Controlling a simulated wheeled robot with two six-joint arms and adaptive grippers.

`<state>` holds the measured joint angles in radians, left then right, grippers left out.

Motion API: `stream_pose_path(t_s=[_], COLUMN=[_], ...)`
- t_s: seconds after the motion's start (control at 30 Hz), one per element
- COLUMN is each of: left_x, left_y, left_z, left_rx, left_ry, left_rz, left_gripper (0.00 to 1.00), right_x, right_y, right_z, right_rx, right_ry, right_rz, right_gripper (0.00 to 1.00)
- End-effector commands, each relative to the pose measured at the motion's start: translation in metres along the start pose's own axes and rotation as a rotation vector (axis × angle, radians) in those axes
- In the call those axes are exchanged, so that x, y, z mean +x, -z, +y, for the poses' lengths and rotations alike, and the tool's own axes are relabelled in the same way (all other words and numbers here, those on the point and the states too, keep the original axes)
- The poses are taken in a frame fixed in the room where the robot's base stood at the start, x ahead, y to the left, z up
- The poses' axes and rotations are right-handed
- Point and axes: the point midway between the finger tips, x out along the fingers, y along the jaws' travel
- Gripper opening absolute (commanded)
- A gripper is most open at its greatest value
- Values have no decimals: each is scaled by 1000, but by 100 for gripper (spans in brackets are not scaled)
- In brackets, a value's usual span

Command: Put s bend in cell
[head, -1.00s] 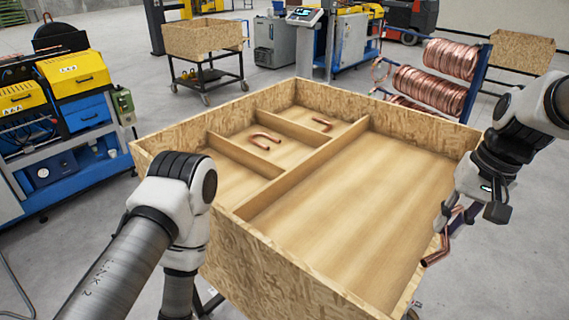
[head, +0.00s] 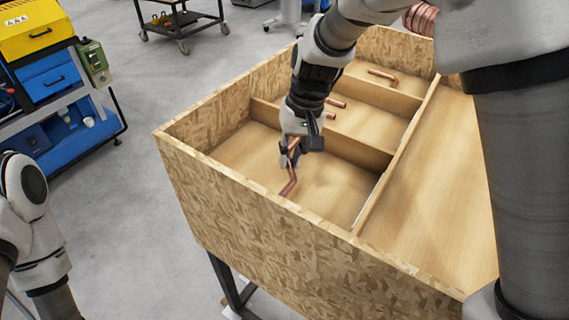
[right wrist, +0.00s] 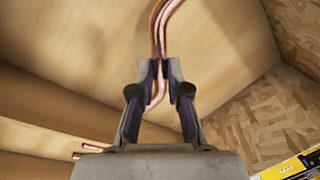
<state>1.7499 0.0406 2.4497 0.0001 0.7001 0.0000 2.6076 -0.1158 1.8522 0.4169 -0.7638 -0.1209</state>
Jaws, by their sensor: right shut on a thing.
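A copper s bend (head: 289,182) is held by my right gripper (head: 289,155) in the head view. The gripper is over the near cell (head: 240,150) of the wooden crate, and the lower end of the tube hangs low over that cell's floor; whether it touches cannot be told. In the right wrist view, the fingers (right wrist: 161,80) are shut on the s bend (right wrist: 160,40), which runs up out of the picture. My left gripper is out of view; only part of the left arm shows at the left edge.
The crate's middle cell holds a copper piece (head: 336,102), partly hidden by my right arm. The far cell holds a bent copper piece (head: 384,76). Wooden dividers (head: 345,150) separate the cells. The large right compartment (head: 440,180) shows bare floor. A blue and yellow machine (head: 45,75) stands at left.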

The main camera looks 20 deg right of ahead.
Motion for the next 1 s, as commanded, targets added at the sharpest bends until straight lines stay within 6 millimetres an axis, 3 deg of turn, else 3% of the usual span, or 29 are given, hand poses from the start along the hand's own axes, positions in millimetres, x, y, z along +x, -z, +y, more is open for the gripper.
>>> stream_pose_path(t_s=[0.2,0.53,0.57,0.6,0.63,1.0], left_x=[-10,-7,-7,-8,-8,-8], left_y=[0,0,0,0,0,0], left_z=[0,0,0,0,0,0], left_rx=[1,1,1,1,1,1], left_ry=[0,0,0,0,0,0], left_rz=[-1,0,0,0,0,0], left_gripper=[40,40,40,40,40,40], right_x=[33,40,40,39,39,34], right_y=[-1,0,0,0,0,0], right_z=[6,8,8,8,8,7], right_rx=[1,0,0,-1,0,-1], right_ry=[-1,-1,0,0,0,1], right_rz=[-4,0,0,0,0,1], right_gripper=[0,0,23,37,41,41])
